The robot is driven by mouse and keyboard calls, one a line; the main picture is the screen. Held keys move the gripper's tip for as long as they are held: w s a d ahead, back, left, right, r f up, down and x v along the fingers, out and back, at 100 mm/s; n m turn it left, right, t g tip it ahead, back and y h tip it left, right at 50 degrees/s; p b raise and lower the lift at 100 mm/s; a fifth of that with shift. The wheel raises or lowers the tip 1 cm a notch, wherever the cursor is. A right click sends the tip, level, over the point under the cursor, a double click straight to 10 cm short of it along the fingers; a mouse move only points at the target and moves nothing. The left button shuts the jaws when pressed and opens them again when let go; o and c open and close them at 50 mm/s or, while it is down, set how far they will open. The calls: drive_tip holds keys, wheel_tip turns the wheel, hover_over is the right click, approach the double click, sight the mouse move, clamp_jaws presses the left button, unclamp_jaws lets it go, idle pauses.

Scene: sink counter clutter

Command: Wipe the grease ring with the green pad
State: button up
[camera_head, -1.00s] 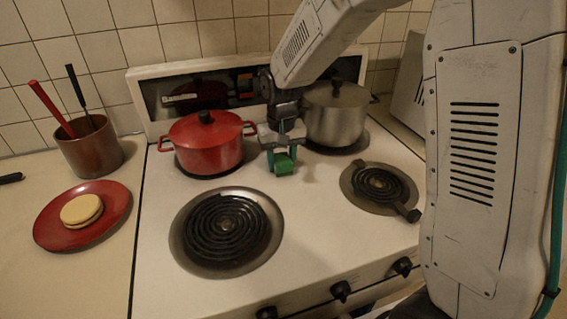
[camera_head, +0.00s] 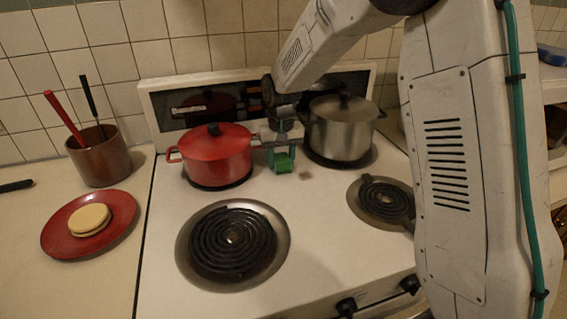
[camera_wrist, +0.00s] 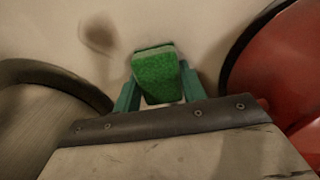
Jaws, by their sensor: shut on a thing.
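The green pad (camera_head: 284,163) is held between the fingers of my gripper (camera_head: 283,150), which is shut on it. In the wrist view the pad (camera_wrist: 157,76) sits between two green fingers (camera_wrist: 159,90), with a paler layer along its far edge. The grease ring shows as a small brown smudge (camera_head: 306,177) on the white stovetop (camera_head: 325,215), just right of the pad in the head view. In the wrist view the smudge (camera_wrist: 100,33) is left of and beyond the pad, apart from it. I cannot tell whether the pad touches the stovetop.
A red pot (camera_head: 217,158) stands close left of my gripper, and a steel pot (camera_head: 342,130) close right. Two coil burners (camera_head: 233,240) (camera_head: 385,200) lie nearer the front. On the left counter are a red plate (camera_head: 62,243) with a round bun-like item (camera_head: 90,219) and a utensil crock (camera_head: 100,160).

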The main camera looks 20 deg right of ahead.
sight(281, 157)
idle(0.3)
drive_tip(key=shift+r, duration=3.05)
drive_tip(key=shift+r, duration=0.15)
drive_tip(key=shift+r, duration=1.35)
